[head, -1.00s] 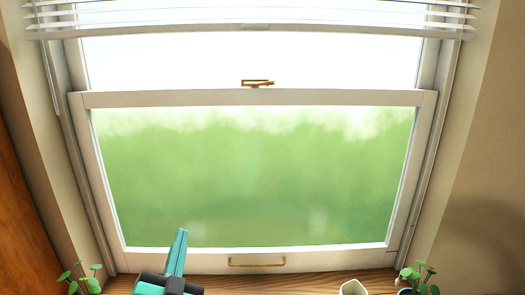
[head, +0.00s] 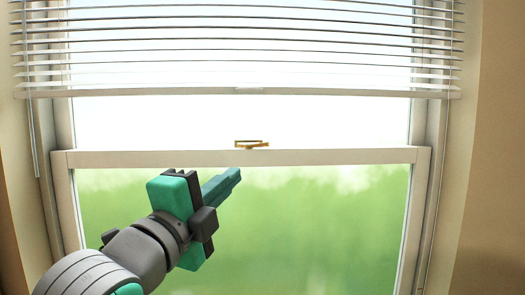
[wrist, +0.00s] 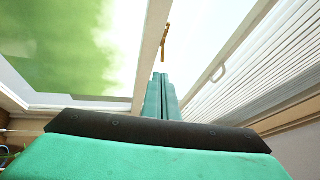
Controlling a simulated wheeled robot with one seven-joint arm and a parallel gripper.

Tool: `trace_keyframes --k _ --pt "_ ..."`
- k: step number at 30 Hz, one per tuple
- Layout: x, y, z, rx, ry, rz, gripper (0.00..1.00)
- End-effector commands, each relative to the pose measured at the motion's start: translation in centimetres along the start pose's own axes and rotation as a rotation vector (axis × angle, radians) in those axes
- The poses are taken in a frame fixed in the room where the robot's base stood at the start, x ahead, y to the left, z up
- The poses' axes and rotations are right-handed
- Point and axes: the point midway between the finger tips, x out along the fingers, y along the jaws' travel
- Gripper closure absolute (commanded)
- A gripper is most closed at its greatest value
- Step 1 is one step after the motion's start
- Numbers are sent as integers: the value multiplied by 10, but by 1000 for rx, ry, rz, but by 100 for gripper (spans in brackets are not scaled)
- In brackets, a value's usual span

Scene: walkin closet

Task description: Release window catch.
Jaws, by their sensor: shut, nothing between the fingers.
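The brass window catch (head: 252,144) sits on top of the lower sash's white upper rail (head: 300,157), near its middle. The catch also shows in the wrist view (wrist: 165,42), just past my fingertips. My gripper (head: 237,172), teal and grey, is shut and empty. In the head view its fingertips appear just below the rail and slightly left of the catch. In the wrist view the two fingers (wrist: 161,76) lie together and point toward the catch, with a visible gap between. I cannot tell how far in front of the window they are.
White slatted blinds (head: 240,50) hang over the upper part of the window, their bottom bar above the catch. A blind cord (head: 33,130) hangs at the left. The blinds run along the right in the wrist view. Green blurred outdoors shows through the lower pane (head: 330,230).

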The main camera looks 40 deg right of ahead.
Motion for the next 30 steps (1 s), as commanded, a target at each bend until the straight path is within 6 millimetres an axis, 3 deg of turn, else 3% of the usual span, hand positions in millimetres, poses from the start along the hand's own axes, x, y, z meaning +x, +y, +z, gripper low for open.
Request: trace_keyframes --k 8,20,30 --pt "7 -8 0 35 -3 9 100" --pt "74 -9 7 34 -14 8 100" --pt "128 -7 -2 32 1 8 100"
